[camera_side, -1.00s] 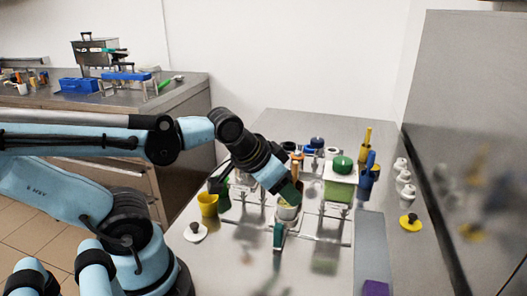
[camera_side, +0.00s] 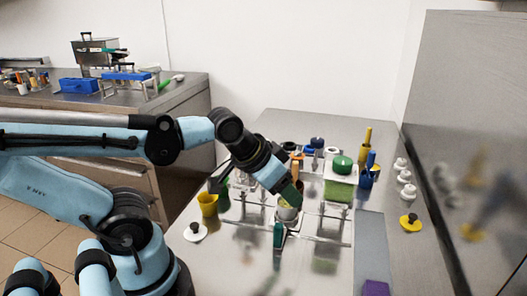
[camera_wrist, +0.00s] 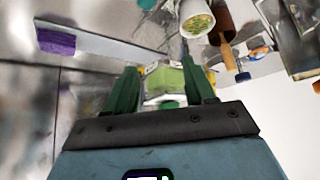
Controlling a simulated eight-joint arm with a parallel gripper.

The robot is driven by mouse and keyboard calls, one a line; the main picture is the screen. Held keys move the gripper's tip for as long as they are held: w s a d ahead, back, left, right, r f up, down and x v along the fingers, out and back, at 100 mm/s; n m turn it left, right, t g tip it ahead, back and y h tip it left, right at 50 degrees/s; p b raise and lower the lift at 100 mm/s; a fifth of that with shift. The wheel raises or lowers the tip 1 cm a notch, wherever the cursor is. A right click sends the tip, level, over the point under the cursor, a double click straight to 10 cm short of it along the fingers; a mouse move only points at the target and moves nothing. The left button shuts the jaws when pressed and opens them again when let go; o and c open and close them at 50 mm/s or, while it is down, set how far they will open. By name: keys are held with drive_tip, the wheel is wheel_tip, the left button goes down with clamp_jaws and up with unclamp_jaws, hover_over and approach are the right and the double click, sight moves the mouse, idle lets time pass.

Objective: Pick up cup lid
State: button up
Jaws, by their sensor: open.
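My gripper (camera_side: 290,197) is open, with green fingers, tilted down over the front left of the rack of containers. In the wrist view my gripper (camera_wrist: 158,72) shows its two fingers apart, with nothing held between them; a green block shows beyond. A pale cup (camera_side: 287,212) stands just below the fingers; I cannot tell if they touch it. Two lid-like discs with dark knobs lie on the table: a white one (camera_side: 196,233) at the front left and a yellow one (camera_side: 410,223) at the right. I cannot tell which is the cup lid.
A yellow cup (camera_side: 208,204) stands left of the gripper. A green-topped container (camera_side: 342,164) and blue and yellow tools are behind right. White knobbed pieces (camera_side: 403,178) line the right side.

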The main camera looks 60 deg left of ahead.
drive_tip(key=n+g, duration=0.7)
drive_tip(key=n, duration=0.2)
approach(194, 225)
drive_tip(key=f, duration=0.3)
drive_tip(key=shift+w, duration=0.3)
drive_tip(key=shift+s+f, duration=0.2)
drive_tip(key=shift+f, duration=2.6)
drive_tip(key=shift+c, duration=0.5)
clamp_jaws()
